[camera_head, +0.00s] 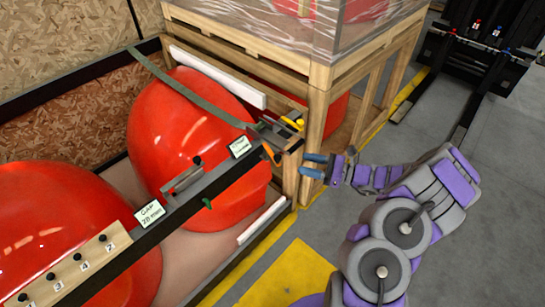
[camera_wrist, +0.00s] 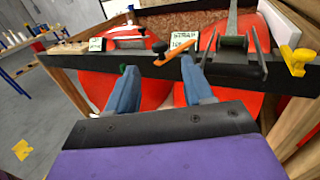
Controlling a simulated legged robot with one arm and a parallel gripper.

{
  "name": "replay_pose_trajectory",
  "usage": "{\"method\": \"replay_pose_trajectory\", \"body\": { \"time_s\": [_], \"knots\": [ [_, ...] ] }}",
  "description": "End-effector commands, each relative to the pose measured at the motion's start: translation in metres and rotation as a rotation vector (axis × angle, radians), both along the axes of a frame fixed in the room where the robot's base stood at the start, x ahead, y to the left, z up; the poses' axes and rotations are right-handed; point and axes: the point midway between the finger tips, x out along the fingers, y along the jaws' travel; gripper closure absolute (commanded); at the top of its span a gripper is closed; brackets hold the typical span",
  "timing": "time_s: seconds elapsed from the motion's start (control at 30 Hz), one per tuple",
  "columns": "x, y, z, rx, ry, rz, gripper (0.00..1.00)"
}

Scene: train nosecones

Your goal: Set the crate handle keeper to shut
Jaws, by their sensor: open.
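My gripper (camera_head: 305,165) is open and empty, its blue fingers pointing left at the crate's front corner post. In the wrist view my gripper (camera_wrist: 158,67) has its fingers spread below the dark crate rail (camera_wrist: 90,56). An orange lever (camera_wrist: 187,46) with a dark end tilts across the rail, just beyond the right fingertip. The orange lever (camera_head: 268,153) also shows in the head view, left of my fingers. A yellow handle (camera_head: 292,123) sits at the rail's end; the yellow handle (camera_wrist: 297,59) shows right in the wrist view. I cannot tell which part is the keeper.
Large red nosecones (camera_head: 185,150) fill the crate behind the rail. A strap (camera_head: 185,90) crosses one nosecone to the rail end. White labels (camera_head: 150,214) and a numbered wooden strip (camera_head: 80,270) are on the rail. A wooden post (camera_head: 315,125) stands close to my fingers.

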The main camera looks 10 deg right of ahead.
Motion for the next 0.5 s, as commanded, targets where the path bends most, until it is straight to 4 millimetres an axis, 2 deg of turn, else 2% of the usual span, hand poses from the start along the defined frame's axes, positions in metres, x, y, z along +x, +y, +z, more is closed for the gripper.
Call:
{"method": "replay_pose_trajectory", "body": {
  "time_s": [0.2,0.5],
  "knots": [
    [0.021,0.039,-0.002,0.002,-0.001,0.006,0.48],
    [0.047,0.087,-0.002,0.003,0.001,0.004,0.48]
  ]
}}
